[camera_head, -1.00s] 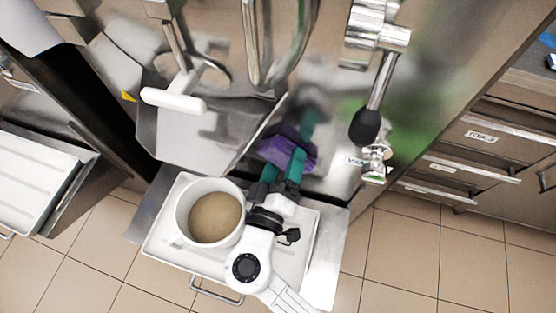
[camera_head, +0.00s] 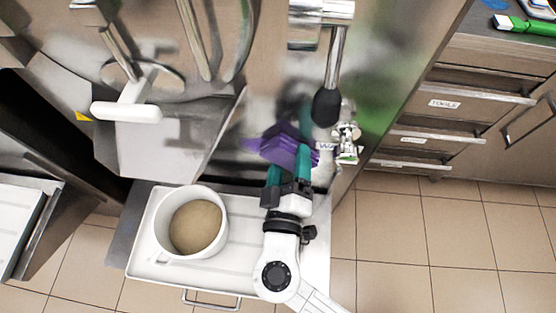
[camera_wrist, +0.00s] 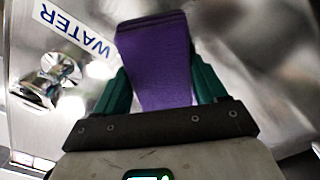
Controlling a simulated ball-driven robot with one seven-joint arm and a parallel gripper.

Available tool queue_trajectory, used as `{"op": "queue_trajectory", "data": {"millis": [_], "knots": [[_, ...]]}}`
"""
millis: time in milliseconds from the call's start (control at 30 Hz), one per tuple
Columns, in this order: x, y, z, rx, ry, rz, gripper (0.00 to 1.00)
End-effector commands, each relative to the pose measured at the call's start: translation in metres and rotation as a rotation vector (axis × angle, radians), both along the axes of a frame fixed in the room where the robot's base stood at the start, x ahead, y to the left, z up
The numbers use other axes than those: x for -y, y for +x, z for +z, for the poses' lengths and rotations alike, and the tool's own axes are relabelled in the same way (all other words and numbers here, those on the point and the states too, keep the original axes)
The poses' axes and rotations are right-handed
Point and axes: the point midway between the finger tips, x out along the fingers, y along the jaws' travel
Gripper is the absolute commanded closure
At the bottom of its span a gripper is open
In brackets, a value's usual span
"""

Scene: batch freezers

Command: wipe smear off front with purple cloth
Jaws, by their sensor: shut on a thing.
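The purple cloth (camera_head: 284,151) is held between the green fingers of my gripper (camera_head: 290,168), which is shut on it. In the wrist view the folded purple cloth (camera_wrist: 156,60) fills the space between the green fingers of my gripper (camera_wrist: 158,85). The cloth is close to the shiny steel front panel (camera_head: 262,112); I cannot tell whether it touches. A dark reflection of the gripper shows in the panel. I cannot make out the smear clearly; a blurred green patch (camera_head: 385,75) on the steel at the right may be a reflection.
A white tray (camera_head: 255,262) with a white tub (camera_head: 160,232) of tan contents sits below the panel. A chrome tap with a black handle (camera_head: 326,106), a valve (camera_head: 346,140) and a WATER label (camera_wrist: 75,28) are beside the cloth. A white-handled lever (camera_head: 126,112) hangs at left.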

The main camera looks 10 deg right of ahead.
Motion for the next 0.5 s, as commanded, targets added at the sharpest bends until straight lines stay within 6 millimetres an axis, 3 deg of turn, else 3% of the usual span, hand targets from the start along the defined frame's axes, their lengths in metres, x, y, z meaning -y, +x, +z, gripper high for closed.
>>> {"op": "queue_trajectory", "data": {"millis": [267,500], "knots": [[0.004,-0.002,-0.001,0.000,0.000,-0.003,0.53],[-0.007,0.003,-0.001,0.001,0.002,-0.001,0.53]]}}
